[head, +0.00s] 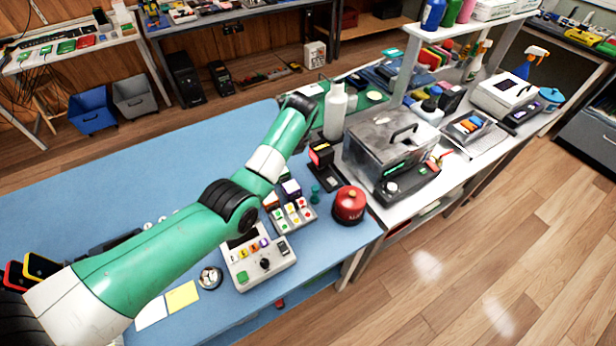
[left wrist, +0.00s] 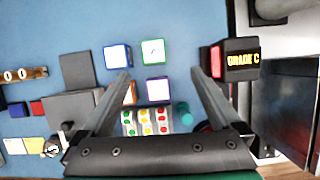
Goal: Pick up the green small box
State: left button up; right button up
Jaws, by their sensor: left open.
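The green small box (left wrist: 153,52) has a white top with a green edge. In the left wrist view it lies on the blue table mat, just beyond my left gripper's fingertips and between their lines. My left gripper (left wrist: 161,74) is open and empty, with its two fingers wide apart. In the head view my left arm reaches over the blue bench; its fingers and the green box cannot be made out there. My right gripper is not in view.
Close by are a blue-edged box (left wrist: 117,55), a purple box (left wrist: 158,88), an orange box (left wrist: 130,93) and a button tray (head: 294,215). A "GRADE C" display (left wrist: 242,59) stands right of the fingers. A red canister (head: 349,205) stands near the bench edge.

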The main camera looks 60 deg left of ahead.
pick_arm(q)
jog(key=b+x, duration=0.1)
jog(key=x, duration=0.1)
jog(key=s+b+x, duration=0.1)
jog(key=x, duration=0.2)
jog(key=s+b+x, duration=0.1)
jog(key=b+x, duration=0.1)
jog(key=x, duration=0.1)
jog(key=shift+w+a+f, duration=0.1)
jog(key=shift+a+f, duration=0.2)
jog(key=shift+f, duration=0.1)
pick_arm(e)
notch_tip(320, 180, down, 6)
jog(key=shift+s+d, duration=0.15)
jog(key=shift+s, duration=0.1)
pick_arm(q)
jog(key=b+x, duration=0.1)
jog(key=b, duration=0.1)
jog(key=b+x, duration=0.3)
jog(key=shift+w+d+f+b, duration=0.1)
jog(key=shift+w+f+b, duration=0.2)
jog(key=shift+f+b, duration=0.1)
jog(key=shift+a+f+b, duration=0.2)
jog(key=shift+b, duration=0.15)
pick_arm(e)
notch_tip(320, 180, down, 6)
pick_arm(q)
jog(key=shift+r, duration=0.1)
